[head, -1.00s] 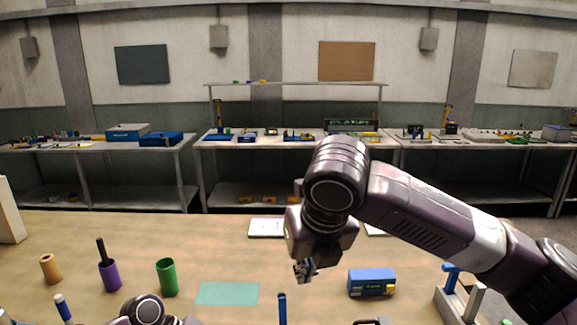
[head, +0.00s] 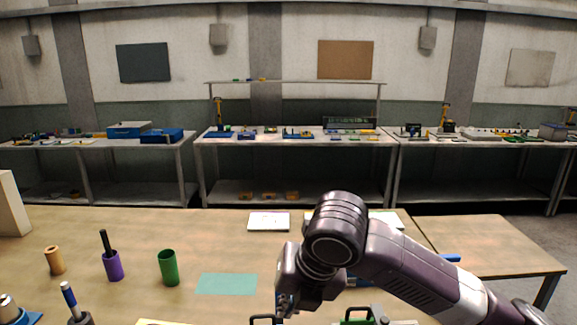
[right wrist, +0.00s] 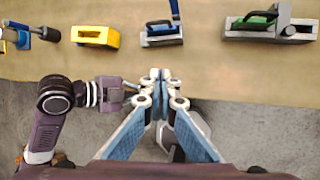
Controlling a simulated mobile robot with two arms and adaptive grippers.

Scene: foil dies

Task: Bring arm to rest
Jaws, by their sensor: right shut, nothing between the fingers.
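My right arm reaches over the workbench (head: 60,225) from the lower right in the head view. Its right gripper (head: 284,308) is low at the bottom edge there, partly cut off by the frame. In the right wrist view the right gripper (right wrist: 160,75) is shut and empty, its fingertips together over the near edge of the bench. My left gripper (right wrist: 128,90) shows in the right wrist view left of the right one, small and apart from it. Its finger opening is not clear. The left arm is not visible in the head view.
A green cup (head: 168,268), purple cup (head: 113,266) and teal mat (head: 226,284) lie left of my right arm.

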